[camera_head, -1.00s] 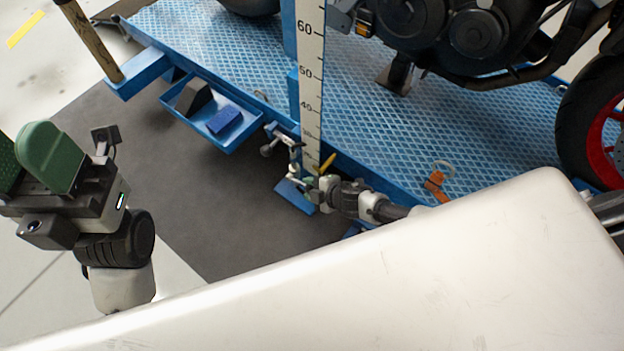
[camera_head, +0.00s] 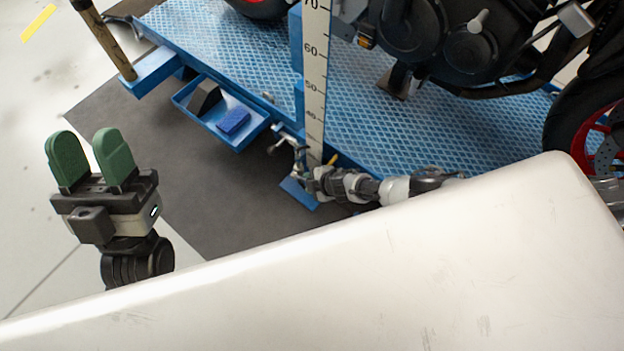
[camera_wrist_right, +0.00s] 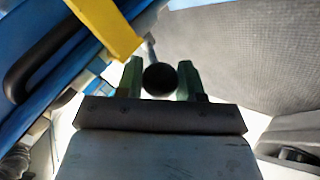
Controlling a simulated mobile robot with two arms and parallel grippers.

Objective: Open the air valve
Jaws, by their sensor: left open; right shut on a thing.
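My right gripper (camera_wrist_right: 160,82) is shut on a dark round knob (camera_wrist_right: 160,79), which sits between its green fingers on a thin grey stem. A yellow bar (camera_wrist_right: 108,28) is just above and left of the fingers in the right wrist view; I cannot tell which part is the air valve's handle. In the head view my right gripper (camera_head: 309,180) is low by the foot of the ruler post, partly hidden, and a small yellow piece (camera_head: 333,159) shows beside it. My left gripper (camera_head: 91,160) is open and empty, fingers up, at the left over the floor.
The blue lift platform (camera_head: 240,55) carries a motorcycle (camera_head: 470,45). A ruler post (camera_head: 314,90) stands at its near edge. A blue tray (camera_head: 250,138) holds a dark wedge (camera_head: 204,98) and a blue block (camera_head: 233,121). Dark mat (camera_head: 190,160) lies clear below.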

